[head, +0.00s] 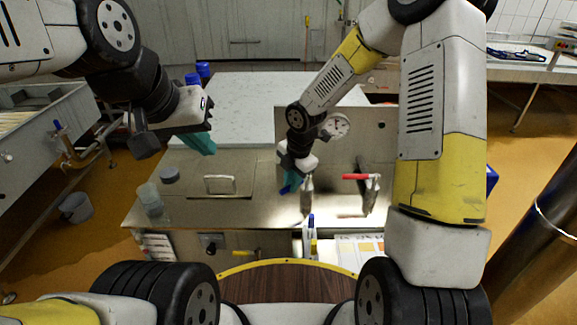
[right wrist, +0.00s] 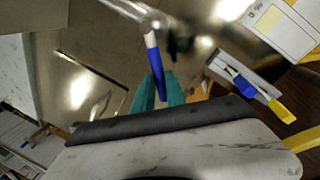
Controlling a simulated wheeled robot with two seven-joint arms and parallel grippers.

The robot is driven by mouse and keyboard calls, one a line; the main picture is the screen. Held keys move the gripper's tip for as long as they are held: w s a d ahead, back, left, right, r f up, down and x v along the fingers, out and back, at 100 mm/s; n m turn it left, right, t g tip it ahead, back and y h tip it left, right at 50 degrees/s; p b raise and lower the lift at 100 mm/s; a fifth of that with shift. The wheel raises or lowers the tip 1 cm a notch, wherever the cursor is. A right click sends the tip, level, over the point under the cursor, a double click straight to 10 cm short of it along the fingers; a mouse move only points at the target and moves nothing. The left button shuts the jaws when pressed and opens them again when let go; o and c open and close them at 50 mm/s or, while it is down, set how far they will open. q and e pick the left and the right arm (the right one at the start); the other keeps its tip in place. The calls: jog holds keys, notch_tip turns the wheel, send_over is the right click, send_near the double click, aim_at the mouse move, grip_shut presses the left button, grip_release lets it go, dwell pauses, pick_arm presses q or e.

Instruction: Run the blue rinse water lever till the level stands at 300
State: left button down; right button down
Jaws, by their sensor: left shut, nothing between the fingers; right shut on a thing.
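The blue lever (head: 285,189) sits on a metal tap (head: 307,196) at the steel unit's back panel. My right gripper (head: 292,180) is shut on the blue lever. In the right wrist view the blue handle (right wrist: 153,58) runs down between the teal fingers (right wrist: 158,88). A red lever (head: 355,177) on a second tap stands to its right, untouched. A round dial (head: 338,126) is on the back panel; its reading is too small to tell. My left gripper (head: 203,145) is shut and empty above the unit's left part. No water level is readable.
The steel worktop (head: 190,212) has a lidded hatch with a handle (head: 220,183), a clear beaker (head: 150,200) and a dark round cap (head: 169,175). A yellow-handled valve (head: 245,253) is below.

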jog(key=shift+s+d+n, duration=0.1)
jog(key=shift+d+n, duration=0.15)
jog(key=shift+n, duration=0.15)
jog(key=c, duration=1.4)
grip_release()
jog(key=shift+o, duration=0.2)
notch_tip(320, 180, up, 8)
jog(key=s+d, duration=0.1)
jog(key=shift+f, duration=0.15)
